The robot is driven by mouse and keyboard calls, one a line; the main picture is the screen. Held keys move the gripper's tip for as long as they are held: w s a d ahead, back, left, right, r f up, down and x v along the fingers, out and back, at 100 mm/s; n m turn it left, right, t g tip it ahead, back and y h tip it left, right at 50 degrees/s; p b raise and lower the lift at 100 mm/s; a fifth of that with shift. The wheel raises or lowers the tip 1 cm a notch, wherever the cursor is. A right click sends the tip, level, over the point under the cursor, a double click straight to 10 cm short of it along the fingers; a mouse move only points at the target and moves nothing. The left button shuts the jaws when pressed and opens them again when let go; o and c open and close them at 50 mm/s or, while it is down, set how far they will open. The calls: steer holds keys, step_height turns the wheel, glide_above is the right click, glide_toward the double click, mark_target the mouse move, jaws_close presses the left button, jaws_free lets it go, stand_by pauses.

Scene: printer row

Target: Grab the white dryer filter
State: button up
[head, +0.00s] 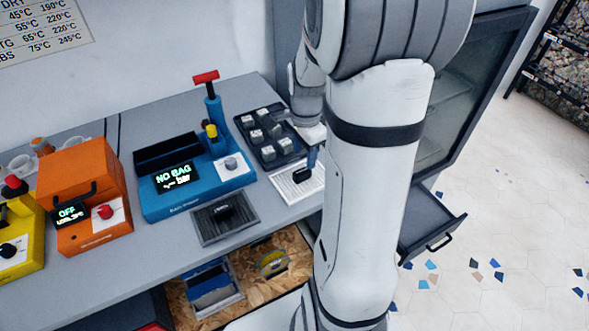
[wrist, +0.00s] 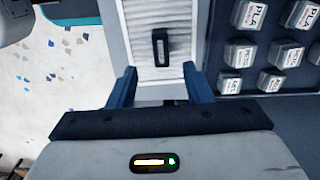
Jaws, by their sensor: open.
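The white dryer filter (head: 297,182) lies flat on the grey counter, to the right of the blue machine. It is a white ribbed panel with a black handle in its middle. In the wrist view the white filter (wrist: 180,50) shows ahead of my gripper (wrist: 156,75), with the black handle between and beyond the two blue fingers. My gripper (head: 312,158) is open and empty, just above the filter in the head view. My arm hides part of the counter to the right.
A dark tray (head: 292,157) of labelled cubes lies beside the filter. A similar dark grey filter (head: 239,230) lies at the counter's front edge. The blue machine (head: 160,206) and orange box (head: 84,238) stand left. An open drawer (head: 437,222) juts out right of my arm.

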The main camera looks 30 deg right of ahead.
mark_target(302, 171)
step_height(302, 171, down, 7)
steer(key=shift+a+r, duration=0.15)
steer(key=shift+c, duration=0.5)
jaws_close()
